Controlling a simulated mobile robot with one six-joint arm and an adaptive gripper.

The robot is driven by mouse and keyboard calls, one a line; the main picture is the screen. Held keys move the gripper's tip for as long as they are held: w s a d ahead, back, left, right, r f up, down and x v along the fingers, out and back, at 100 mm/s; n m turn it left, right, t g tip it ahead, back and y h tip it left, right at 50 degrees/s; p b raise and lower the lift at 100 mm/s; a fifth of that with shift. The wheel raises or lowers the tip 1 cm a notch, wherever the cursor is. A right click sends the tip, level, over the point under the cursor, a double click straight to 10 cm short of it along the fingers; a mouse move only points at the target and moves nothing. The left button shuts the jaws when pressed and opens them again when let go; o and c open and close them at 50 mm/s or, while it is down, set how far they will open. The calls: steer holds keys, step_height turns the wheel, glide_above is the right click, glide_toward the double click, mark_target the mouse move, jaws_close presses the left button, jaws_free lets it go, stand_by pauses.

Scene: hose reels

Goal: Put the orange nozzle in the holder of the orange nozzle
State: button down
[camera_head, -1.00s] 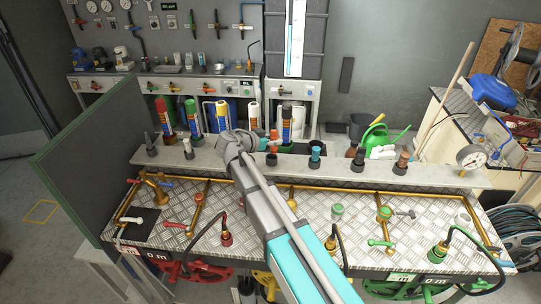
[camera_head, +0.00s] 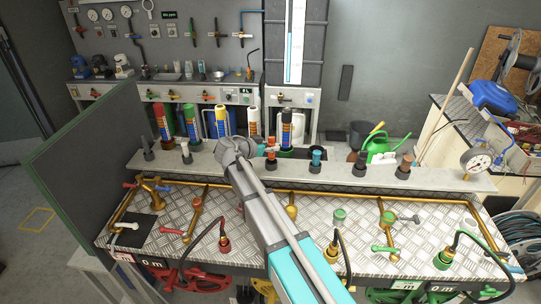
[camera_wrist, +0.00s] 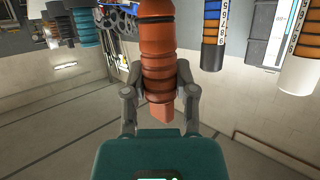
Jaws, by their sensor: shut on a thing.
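My gripper (camera_wrist: 158,92) is shut on the orange nozzle (camera_wrist: 158,45), a ringed orange piece with a squared lower end, in the wrist view. The nozzle's far end runs out of the top of that view. In the head view my wrist hides most of the gripper, above the shelf (camera_head: 225,170) at the back of the bench. An orange piece (camera_head: 270,142) shows just right of my wrist; it seems to be the held nozzle. Below it stands an orange-topped dark piece (camera_head: 271,160). I cannot tell whether this is the orange nozzle's holder or whether they touch.
Along the shelf stand a white piece (camera_head: 186,153), a blue piece (camera_head: 316,160), a brown piece (camera_head: 361,160) and a terracotta piece (camera_head: 404,166). Several tall coloured cylinders stand behind. Brass pipes and hoses cover the bench.

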mark_target(271, 153)
steer(key=shift+w+f+b, duration=0.15)
steer(key=shift+f+b, duration=1.25)
steer(key=shift+f, duration=0.3)
steer(key=shift+f, duration=0.1)
steer(key=shift+c, duration=2.1)
jaws_free()
steer(key=shift+a+r, duration=0.15)
steer(key=shift+r, duration=0.1)
steer(key=shift+s+a+r+p, duration=0.15)
steer(key=shift+s+a+p, duration=0.05)
steer(key=shift+s+p, duration=0.15)
steer(key=p+v, duration=0.3)
steer(key=v, duration=0.8)
